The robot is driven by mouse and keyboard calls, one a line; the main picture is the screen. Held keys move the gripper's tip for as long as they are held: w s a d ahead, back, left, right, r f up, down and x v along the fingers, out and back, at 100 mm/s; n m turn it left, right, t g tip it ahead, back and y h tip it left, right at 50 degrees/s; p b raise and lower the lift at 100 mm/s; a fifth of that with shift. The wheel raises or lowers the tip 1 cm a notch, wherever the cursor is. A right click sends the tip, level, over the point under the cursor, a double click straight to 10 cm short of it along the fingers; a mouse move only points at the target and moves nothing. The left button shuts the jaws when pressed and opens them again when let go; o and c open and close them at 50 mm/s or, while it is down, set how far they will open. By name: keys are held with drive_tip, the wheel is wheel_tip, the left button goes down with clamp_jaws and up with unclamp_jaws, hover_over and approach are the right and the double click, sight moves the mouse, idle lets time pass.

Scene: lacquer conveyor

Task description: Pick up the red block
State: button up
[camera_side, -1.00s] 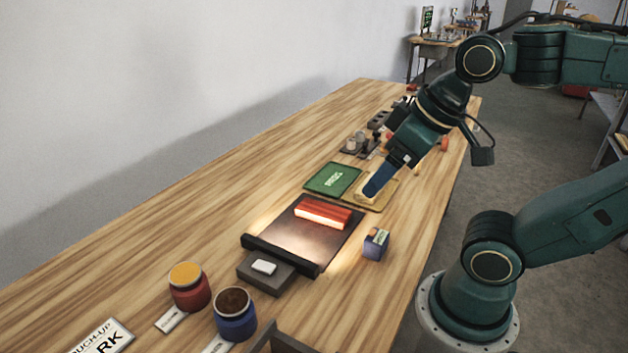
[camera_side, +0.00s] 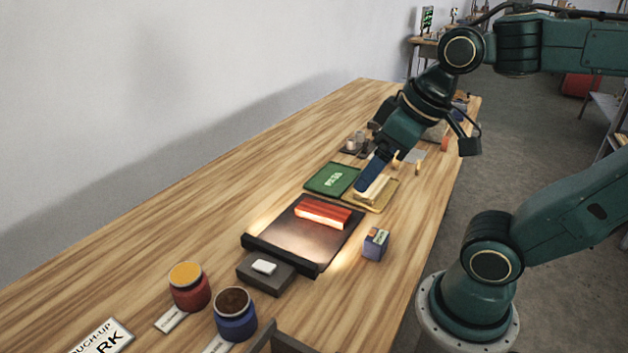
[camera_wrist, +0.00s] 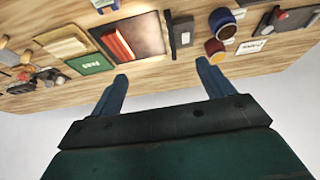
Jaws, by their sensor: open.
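The red block (camera_side: 323,213) lies on the dark conveyor plate (camera_side: 290,241), toward its far end, with its near side brightly lit. The red block also shows in the wrist view (camera_wrist: 118,44), up and left of centre on the dark plate. My gripper (camera_side: 366,188) is above the table beyond the block, over the green and tan trays, and apart from the block. In the wrist view my gripper (camera_wrist: 162,72) has its two blue fingers spread wide with nothing between them. In the side view the fingers overlap.
A green tray (camera_side: 331,180) and a tan tray (camera_side: 381,203) lie beyond the plate. A small blue box (camera_side: 376,243) stands right of the plate. A red jar (camera_side: 190,287) and a blue jar (camera_side: 235,313) stand at the front. Bare wood lies along the left.

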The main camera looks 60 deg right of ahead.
drive_tip(key=w+d+g, duration=0.2)
drive_tip(key=w+d, duration=0.1)
drive_tip(key=w, duration=0.4)
drive_tip(key=g, duration=0.3)
hover_over(323, 210)
wheel_tip(323, 210, down, 13)
drive_tip(key=shift+n, duration=0.3)
wheel_tip(323, 210, down, 8)
drive_tip(key=shift+a+f, duration=0.1)
drive_tip(key=shift+a, duration=0.05)
drive_tip(key=shift+f, duration=0.2)
drive_tip(key=shift+d+f, duration=0.2)
drive_tip(key=shift+f, duration=2.4)
